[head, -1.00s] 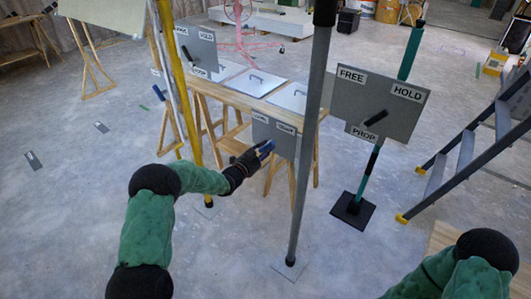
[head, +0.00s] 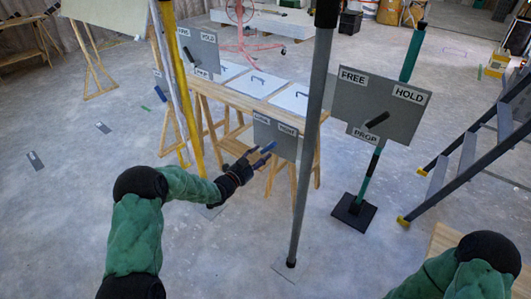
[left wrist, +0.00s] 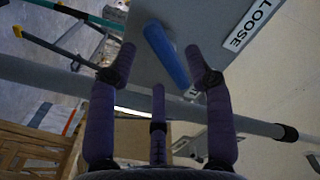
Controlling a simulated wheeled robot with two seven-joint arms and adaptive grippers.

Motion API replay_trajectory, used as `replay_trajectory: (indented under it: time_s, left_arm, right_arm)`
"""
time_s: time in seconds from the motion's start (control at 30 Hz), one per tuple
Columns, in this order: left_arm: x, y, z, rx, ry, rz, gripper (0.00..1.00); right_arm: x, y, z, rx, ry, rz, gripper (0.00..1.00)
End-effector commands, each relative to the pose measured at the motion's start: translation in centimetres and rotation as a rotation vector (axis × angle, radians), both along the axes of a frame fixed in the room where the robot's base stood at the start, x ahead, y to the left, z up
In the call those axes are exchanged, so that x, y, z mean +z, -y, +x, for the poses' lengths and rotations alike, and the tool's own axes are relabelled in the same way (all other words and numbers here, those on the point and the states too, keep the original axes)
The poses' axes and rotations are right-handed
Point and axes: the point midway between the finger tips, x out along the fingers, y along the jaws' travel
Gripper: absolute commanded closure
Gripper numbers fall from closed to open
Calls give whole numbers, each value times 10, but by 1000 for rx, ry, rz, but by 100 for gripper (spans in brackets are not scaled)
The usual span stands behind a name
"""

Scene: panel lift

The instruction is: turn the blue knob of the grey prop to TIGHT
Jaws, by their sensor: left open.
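The grey prop (head: 312,105) is an upright pole in the middle of the head view. A grey plate with two labels (head: 275,139) is beside it; the wrist view reads LOOSE (left wrist: 249,25) on one. The blue knob (head: 268,148) is a bar on this plate, sloping up to the right. In the left wrist view the blue knob (left wrist: 167,56) lies between the fingertips, one end close to the second label, which is partly hidden. My left gripper (head: 249,162) is open at the knob, with no clear contact. My right gripper is out of view.
A FREE/HOLD plate (head: 400,108) on a green prop (head: 367,180) stands to the right, with a stepladder (head: 470,150) beyond. A trestle table (head: 235,105) with white panels is behind. A yellow pole (head: 180,90) stands left of the knob.

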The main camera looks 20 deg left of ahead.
Motion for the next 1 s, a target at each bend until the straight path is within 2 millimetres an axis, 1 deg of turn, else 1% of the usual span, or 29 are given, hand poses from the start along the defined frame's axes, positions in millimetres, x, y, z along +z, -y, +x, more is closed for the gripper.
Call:
replay_trajectory:
  time_s: [0.03, 0.2, 0.4, 0.6, 1.0]
  left_arm:
    - [0, -5, -11, 2, -2, 1, 48]
    - [-1, -15, -41, 2, -2, 0, 48]
    - [-1, -23, -64, 1, -2, 1, 48]
    - [0, -24, -70, -2, 0, 1, 48]
    - [-1, -24, -70, -2, -1, 0, 48]
  right_arm:
    - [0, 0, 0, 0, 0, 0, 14]
    - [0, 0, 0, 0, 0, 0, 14]
    - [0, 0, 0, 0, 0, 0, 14]
    - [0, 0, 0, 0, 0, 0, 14]
    - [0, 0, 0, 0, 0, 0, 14]
